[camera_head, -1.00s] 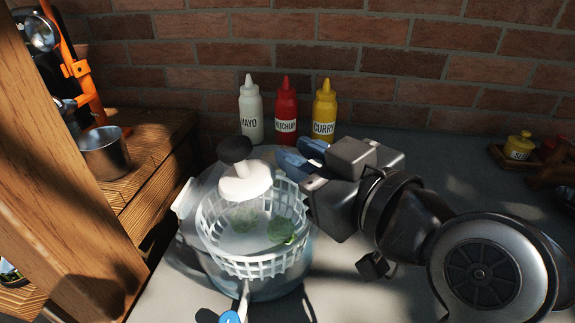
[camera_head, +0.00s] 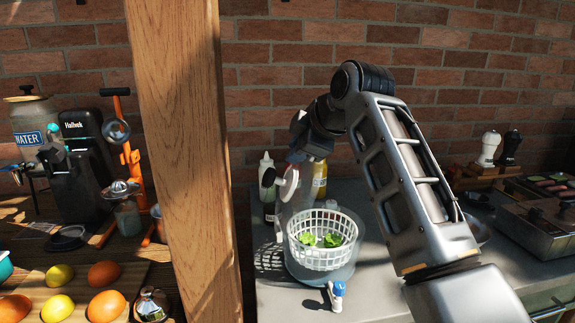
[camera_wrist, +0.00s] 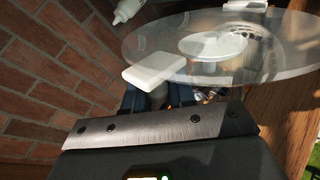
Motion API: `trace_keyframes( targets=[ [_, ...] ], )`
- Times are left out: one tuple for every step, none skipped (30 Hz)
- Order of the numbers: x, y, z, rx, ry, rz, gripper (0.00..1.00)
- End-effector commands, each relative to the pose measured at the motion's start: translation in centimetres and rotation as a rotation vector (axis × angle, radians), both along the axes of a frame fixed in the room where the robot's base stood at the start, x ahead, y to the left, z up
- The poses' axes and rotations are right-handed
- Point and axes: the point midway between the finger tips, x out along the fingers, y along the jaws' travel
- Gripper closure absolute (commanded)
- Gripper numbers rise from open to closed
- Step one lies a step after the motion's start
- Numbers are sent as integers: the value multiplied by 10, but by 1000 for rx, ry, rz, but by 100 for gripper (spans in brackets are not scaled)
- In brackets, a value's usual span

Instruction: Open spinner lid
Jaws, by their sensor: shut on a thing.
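The salad spinner's clear bowl (camera_head: 322,274) stands upright on the grey counter. Its white basket (camera_head: 320,256) is uncovered and holds green leaves (camera_head: 322,240). The clear round lid (camera_head: 300,200) is off the bowl and steeply tilted, behind and left of the basket. My gripper (camera_head: 298,156) is above the bowl, shut on the lid near its rim. In the wrist view, the lid (camera_wrist: 270,72) spreads beyond my gripper (camera_wrist: 148,98), with a white tab (camera_wrist: 155,68) at its edge by the blue fingers. The exact grip contact is partly hidden.
A wooden post (camera_head: 180,150) stands left of the spinner. Sauce bottles (camera_head: 320,183) stand close behind it, partly hidden by the lid and gripper. A blue and white item (camera_head: 337,294) is in front of the bowl. A grill (camera_head: 550,230) is at the right.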

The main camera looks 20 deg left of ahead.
Motion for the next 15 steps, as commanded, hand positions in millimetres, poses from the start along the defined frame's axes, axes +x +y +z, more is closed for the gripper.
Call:
trace_keyframes(
  targets=[
    [-1, 5, 6, -33, -22, 1, 100],
    [-4, 9, 7, -52, -34, 1, 100],
    [-7, 13, 8, -77, -50, 0, 100],
    [-9, 16, 8, -95, -60, 2, 100],
    [-11, 20, 8, -111, -71, 1, 100],
    [-14, 24, 8, -133, -84, 2, 100],
    [-16, 26, 9, -148, -93, 1, 100],
    [-17, 29, 9, -162, -102, 1, 100],
    [-19, 32, 9, -179, -112, 2, 100],
    [-21, 34, 9, -190, -120, 2, 100],
    [-22, 37, 8, -201, -126, 2, 100],
    [-24, 39, 8, -215, -134, 2, 100],
    [-25, 41, 8, -223, -139, 3, 100],
    [-26, 42, 8, -231, -145, 2, 100],
    [-27, 44, 7, -240, -150, 2, 100]
  ],
)
